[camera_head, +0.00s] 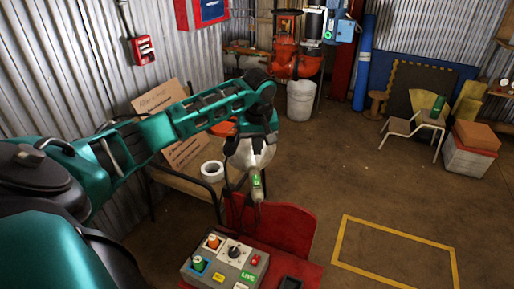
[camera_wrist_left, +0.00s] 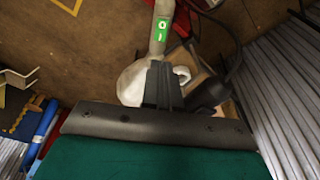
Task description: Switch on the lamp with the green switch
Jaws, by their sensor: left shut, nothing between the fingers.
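The grey lamp handle (camera_head: 258,193) carries a green switch (camera_head: 256,181) and hangs near the middle of the head view. The green switch, with white marks, also shows at the top of the left wrist view (camera_wrist_left: 162,29). My left gripper (camera_head: 257,167) points down at the handle, its dark fingers shut and empty. In the left wrist view its fingertips (camera_wrist_left: 162,66) are just below the switch. I cannot tell whether they touch it. A white rounded thing (camera_wrist_left: 132,82) is behind the fingers. My right gripper is out of view.
A control box (camera_head: 225,262) with knobs and buttons stands at the front, by a red panel (camera_head: 285,228). A small table (camera_head: 185,182) with a white tape roll (camera_head: 212,171) is at left. Dark cables hang near my gripper. Open floor lies to the right.

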